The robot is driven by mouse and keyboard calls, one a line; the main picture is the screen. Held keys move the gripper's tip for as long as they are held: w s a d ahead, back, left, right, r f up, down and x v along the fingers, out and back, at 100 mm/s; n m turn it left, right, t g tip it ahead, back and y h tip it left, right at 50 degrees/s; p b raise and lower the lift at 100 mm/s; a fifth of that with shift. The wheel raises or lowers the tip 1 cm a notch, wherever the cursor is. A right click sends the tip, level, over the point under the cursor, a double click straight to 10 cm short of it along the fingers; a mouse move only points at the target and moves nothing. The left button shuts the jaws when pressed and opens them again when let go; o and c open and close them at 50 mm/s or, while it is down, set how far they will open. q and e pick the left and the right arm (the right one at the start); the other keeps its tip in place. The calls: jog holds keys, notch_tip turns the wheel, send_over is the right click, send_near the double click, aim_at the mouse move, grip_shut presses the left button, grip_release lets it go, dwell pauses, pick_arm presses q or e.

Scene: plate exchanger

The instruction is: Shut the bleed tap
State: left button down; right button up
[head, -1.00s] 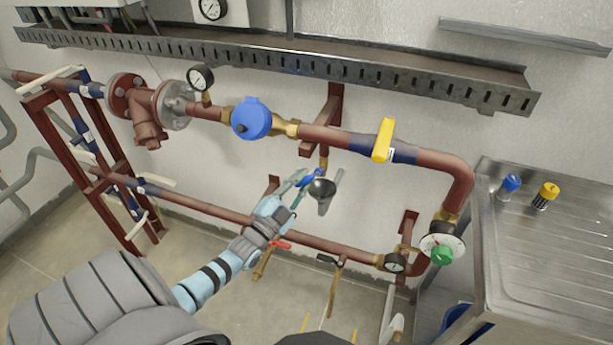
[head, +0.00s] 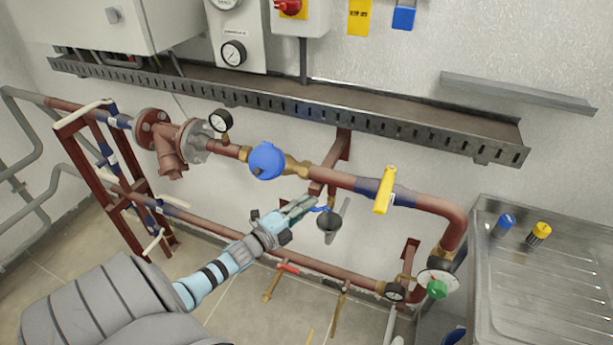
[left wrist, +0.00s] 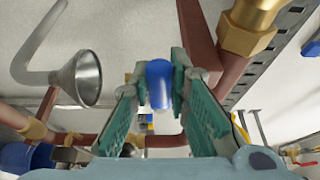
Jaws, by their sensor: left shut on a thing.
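The bleed tap's blue handle (head: 319,209) shows in the head view under the upper red pipe, just above a grey metal funnel (head: 329,222). My left gripper (head: 308,205) reaches it from the lower left and is shut on the handle. In the left wrist view the blue handle (left wrist: 158,84) stands between the two teal fingers, and the funnel (left wrist: 80,78) is to their left. The fingers partly cover the handle in the head view, and the tap's body is hard to make out. My right gripper is not in view.
The upper red pipe (head: 335,178) carries a blue-capped meter (head: 267,161) and a yellow lever (head: 385,190). A lower red pipe (head: 225,230) runs below my left gripper. A slotted cable tray (head: 300,97) is above. A metal sink top (head: 550,275) stands at the right.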

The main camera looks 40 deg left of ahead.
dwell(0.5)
pick_arm(q)
jog(key=c, duration=1.5)
grip_release()
jog(key=shift+r, duration=0.1)
jog(key=s, duration=0.8)
jog(key=shift+a, duration=0.25)
jog(key=shift+w, duration=0.1)
